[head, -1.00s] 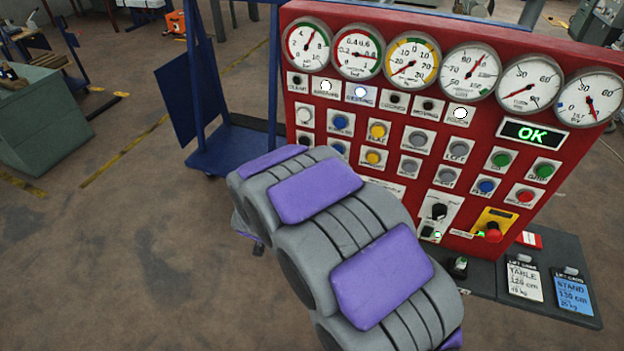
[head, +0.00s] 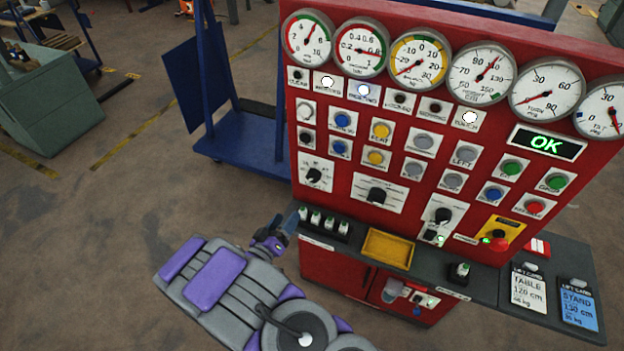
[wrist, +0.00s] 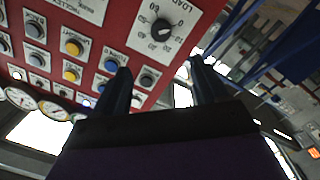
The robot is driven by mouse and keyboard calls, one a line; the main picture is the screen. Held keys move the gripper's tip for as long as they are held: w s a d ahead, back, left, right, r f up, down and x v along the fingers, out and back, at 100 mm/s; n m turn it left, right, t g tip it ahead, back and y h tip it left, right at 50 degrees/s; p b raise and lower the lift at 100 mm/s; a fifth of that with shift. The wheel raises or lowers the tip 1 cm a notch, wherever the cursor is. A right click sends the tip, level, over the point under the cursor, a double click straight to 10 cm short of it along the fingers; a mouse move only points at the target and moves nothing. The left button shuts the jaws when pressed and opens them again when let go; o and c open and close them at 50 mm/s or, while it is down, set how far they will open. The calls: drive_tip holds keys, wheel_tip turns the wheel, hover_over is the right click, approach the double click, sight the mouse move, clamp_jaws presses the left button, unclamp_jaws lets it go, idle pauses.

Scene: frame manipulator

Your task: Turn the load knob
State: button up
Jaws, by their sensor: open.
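The load knob (head: 314,175) is a black round knob on a white scale plate, low on the left side of the red panel in the head view. In the wrist view the knob (wrist: 161,30) appears near the top, with its LOAD lettering and numbers tilted. My gripper (head: 284,226) is open and empty, left of and below the knob in the head view. In the wrist view its two dark fingers (wrist: 160,67) stand apart, with the knob above and between their tips. I see no contact with the knob.
Several buttons and gauges fill the panel above. A dark shelf (head: 345,244) with small switches and a yellow tray (head: 388,248) juts out below. A blue trolley (head: 240,145) stands left.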

sight(311, 179)
drive_tip(key=b+x, duration=0.1)
drive_tip(key=x, duration=1.4)
drive_tip(key=shift+w+f, duration=0.1)
drive_tip(key=shift+w, duration=0.05)
drive_tip(key=shift+b+x, duration=0.35)
drive_tip(key=shift+x, duration=0.5)
drive_tip(key=shift+c, duration=0.4)
drive_tip(key=c, duration=1)
